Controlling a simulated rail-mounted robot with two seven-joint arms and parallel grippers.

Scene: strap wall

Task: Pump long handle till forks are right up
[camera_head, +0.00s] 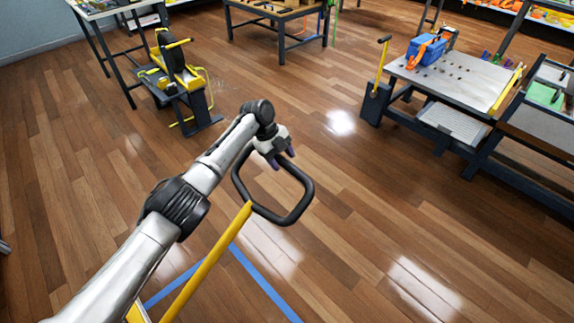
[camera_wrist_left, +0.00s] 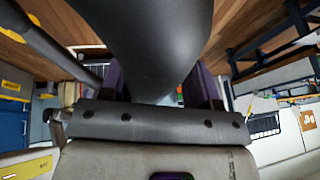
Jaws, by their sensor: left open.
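The long handle is a yellow pole (camera_head: 208,262) that rises from the bottom edge to a black loop grip (camera_head: 284,221) in the head view. My left gripper (camera_head: 283,158), with purple fingers, is at the loop's far side. In the left wrist view, a large dark bar of the grip (camera_wrist_left: 155,40) fills the space between the purple fingers of my left gripper (camera_wrist_left: 157,88). The fingers are open; whether they touch the bar I cannot tell. The forks cannot be made out. My right gripper is out of view.
Blue tape lines (camera_head: 262,280) mark the wooden floor below the handle. A yellow and black wheeled device (camera_head: 180,80) stands at the upper left. A steel-topped bench (camera_head: 465,82) with a blue box (camera_head: 426,50) stands at the right. The floor between is clear.

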